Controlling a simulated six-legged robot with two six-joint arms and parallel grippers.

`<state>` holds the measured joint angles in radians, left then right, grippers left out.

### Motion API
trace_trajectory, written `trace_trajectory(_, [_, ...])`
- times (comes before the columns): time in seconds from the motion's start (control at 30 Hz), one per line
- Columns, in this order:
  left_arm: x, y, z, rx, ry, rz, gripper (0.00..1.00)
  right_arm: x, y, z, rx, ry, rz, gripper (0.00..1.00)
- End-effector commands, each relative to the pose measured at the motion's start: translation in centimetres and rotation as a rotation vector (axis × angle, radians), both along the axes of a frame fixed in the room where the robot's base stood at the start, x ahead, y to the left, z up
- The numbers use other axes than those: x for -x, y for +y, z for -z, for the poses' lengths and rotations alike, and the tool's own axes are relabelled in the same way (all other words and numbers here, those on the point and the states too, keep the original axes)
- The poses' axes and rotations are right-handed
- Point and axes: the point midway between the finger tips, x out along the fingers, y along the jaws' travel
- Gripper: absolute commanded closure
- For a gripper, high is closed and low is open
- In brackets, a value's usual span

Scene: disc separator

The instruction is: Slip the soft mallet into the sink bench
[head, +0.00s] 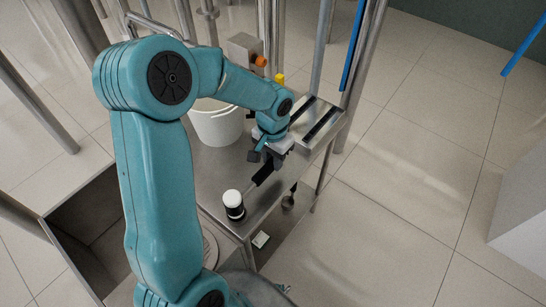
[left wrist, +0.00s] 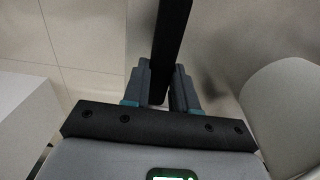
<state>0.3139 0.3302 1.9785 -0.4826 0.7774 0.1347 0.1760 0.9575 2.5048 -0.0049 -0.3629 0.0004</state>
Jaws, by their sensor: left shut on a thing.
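In the left wrist view the dark handle (left wrist: 172,38) runs up from between the two fingers (left wrist: 160,88); the mallet head is out of that view. The steel sink bench (head: 213,172) lies below the mallet. A deep open steel basin (head: 88,217) shows at the left, partly behind my arm. I cannot tell whether the mallet touches the bench top. My right gripper is not in view.
A white bucket (head: 213,126) stands on the bench behind my gripper. A slotted steel tray (head: 318,124) lies at the bench's right rear. Steel posts and a box with an orange knob (head: 261,61) stand behind.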

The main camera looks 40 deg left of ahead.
Motion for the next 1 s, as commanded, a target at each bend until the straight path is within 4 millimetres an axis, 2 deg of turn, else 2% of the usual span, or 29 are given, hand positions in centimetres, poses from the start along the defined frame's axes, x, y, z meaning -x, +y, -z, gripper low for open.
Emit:
trace_trajectory(0.37, [0.0,0.0,0.0,0.0,0.0,0.0,1.0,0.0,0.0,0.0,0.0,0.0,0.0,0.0])
trace_trajectory(1.0, [0.0,0.0,1.1,0.0,0.0,0.0,1.0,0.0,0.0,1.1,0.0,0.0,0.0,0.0])
